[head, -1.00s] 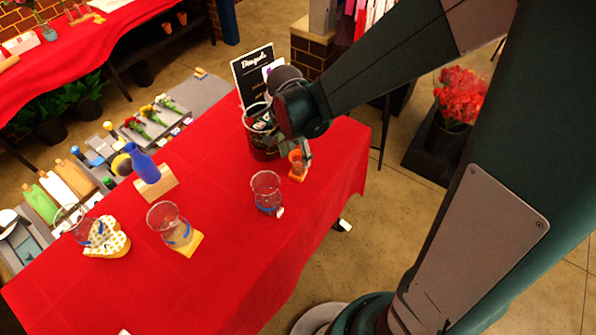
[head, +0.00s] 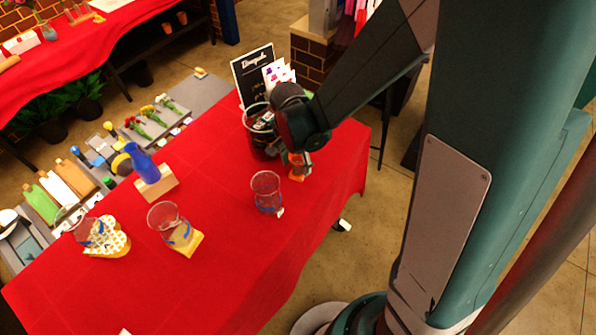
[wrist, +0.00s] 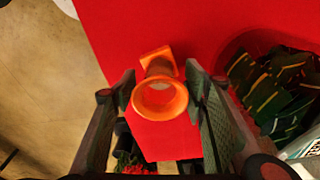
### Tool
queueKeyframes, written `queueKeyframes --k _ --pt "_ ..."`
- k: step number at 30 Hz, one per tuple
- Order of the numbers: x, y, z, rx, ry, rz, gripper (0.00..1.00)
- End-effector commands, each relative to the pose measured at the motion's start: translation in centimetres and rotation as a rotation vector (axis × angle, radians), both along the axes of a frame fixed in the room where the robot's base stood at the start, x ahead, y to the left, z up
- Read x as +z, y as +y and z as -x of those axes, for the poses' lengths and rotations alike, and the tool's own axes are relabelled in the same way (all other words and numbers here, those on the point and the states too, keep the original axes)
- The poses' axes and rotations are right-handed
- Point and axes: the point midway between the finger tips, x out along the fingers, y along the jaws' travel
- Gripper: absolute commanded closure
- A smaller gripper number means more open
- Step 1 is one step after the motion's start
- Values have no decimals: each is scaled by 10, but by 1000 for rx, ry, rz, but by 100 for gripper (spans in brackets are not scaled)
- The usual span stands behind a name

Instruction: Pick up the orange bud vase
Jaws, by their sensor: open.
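The orange bud vase (wrist: 159,98) stands on the red tablecloth in the wrist view, with its round mouth toward the camera and a square orange base behind it. My gripper (wrist: 160,88) is open, with one finger on each side of the vase. I cannot tell whether either finger touches it. In the head view the vase (head: 297,172) shows only in part, near the right end of the table. My gripper (head: 299,160) covers its upper part from above.
A large clear container (head: 262,145) with dark green contents stands close beside the vase. A clear glass (head: 266,190) with a blue band is in front of it. A menu board (head: 252,72) stands behind. The table's edge is near the vase.

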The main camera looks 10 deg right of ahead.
Motion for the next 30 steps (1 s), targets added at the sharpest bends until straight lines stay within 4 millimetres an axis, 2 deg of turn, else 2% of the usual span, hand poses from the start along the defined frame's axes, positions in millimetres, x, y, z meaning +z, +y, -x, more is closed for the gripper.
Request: queueKeyframes --k 11,21,30 --pt "0 0 0 0 0 0 56" --pt "0 0 0 0 0 0 100" --pt "1 0 0 0 0 0 100"
